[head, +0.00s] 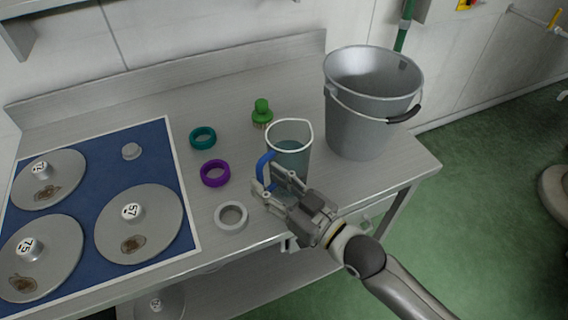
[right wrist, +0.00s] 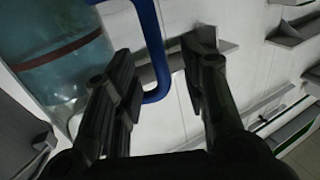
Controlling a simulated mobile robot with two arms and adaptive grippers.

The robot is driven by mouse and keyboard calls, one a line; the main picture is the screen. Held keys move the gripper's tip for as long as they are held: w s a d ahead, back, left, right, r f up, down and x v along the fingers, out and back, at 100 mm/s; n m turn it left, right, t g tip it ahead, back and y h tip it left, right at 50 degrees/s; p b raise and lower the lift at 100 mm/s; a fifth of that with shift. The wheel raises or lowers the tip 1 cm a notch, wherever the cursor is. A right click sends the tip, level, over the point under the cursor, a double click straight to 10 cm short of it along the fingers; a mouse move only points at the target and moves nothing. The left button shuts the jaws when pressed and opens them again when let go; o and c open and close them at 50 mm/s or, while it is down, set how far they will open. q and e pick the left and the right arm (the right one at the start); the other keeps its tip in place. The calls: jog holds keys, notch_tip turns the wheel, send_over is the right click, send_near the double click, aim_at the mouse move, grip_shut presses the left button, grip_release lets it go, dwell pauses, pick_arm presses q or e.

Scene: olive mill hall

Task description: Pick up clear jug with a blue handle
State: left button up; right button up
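The clear jug (head: 291,135) stands upright near the front edge of the steel table, with its blue handle (head: 262,172) on its left side. My right gripper (head: 278,183) is at the handle, in front of the jug, and covers its lower part. In the right wrist view, the jug (right wrist: 55,50) is at the left and the blue handle (right wrist: 150,45) runs down between the two fingers. The right gripper is open, with a clear gap between the handle and the right-hand finger. My left gripper is not in view.
A metal bucket (head: 355,120) stands right of the jug. A green brush (head: 262,112) is behind it. Teal (head: 203,132), purple (head: 216,184) and grey (head: 218,218) rings lie to the left. A blue mat (head: 90,150) holds several numbered metal discs.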

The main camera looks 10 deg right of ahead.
aim_at(262, 178)
jog(key=x, duration=0.3)
jog(key=shift+w+a, duration=0.15)
jog(key=shift+w, duration=0.1)
jog(key=shift+s, duration=0.1)
grip_shut()
jog(key=shift+f, duration=0.1)
